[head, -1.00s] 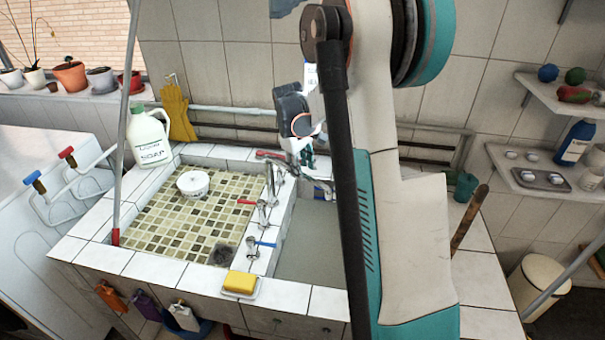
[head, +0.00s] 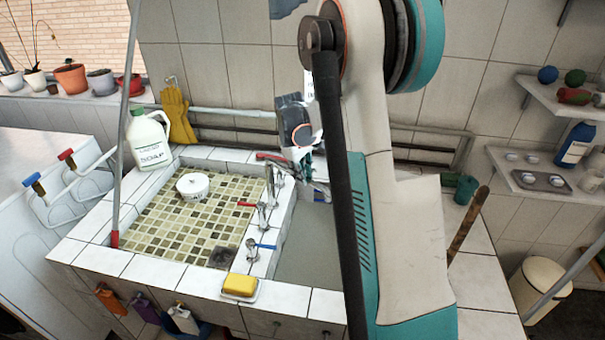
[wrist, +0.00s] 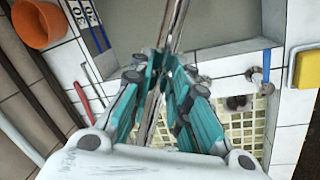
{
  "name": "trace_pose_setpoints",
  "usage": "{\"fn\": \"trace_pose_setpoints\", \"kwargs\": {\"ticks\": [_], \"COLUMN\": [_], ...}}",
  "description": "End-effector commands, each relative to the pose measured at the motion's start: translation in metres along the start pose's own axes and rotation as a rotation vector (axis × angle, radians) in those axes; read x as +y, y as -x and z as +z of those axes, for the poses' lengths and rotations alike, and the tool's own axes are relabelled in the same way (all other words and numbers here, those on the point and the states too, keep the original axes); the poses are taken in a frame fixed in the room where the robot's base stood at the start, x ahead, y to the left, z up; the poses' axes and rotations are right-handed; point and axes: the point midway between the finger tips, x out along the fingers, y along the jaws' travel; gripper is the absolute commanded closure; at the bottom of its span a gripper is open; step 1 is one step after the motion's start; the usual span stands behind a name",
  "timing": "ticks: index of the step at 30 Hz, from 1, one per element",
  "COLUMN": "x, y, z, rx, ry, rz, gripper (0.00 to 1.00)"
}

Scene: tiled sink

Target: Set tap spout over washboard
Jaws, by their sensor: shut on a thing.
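The chrome tap (head: 275,185) stands on the tiled divider between the two basins. Its spout (head: 319,186) points right, over the grey right basin (head: 305,240). My gripper (head: 303,170) is at the spout, partly hidden by my arm. In the wrist view my gripper (wrist: 160,75) has its teal fingers closed around the shiny spout (wrist: 177,25), which runs between them toward the grey basin (wrist: 225,22). I cannot make out a ribbed washboard; my arm hides much of the right basin.
The left basin (head: 165,228) has a mosaic floor with a white round container (head: 192,187) in it. A soap jug (head: 147,140) stands at its back left corner. A yellow sponge (head: 240,284) lies on the front rim, near the blue-handled valve (head: 262,245).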

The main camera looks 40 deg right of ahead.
Motion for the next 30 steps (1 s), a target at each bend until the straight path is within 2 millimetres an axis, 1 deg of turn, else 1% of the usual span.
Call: {"fn": "trace_pose_setpoints", "kwargs": {"ticks": [5,8,16,23,30], "x": [-0.008,-0.016,-0.049,-0.080,-0.108], "y": [0.001,0.003,0.009,0.015,0.021], "z": [-0.001,-0.002,-0.010,-0.026,-0.049], "rx": [-0.007,-0.017,-0.060,-0.103,-0.147], "ry": [-0.041,-0.090,-0.301,-0.515,-0.739], "rz": [0.000,0.000,0.000,0.000,0.000], "gripper": [1.00,1.00,1.00,1.00,1.00]}}
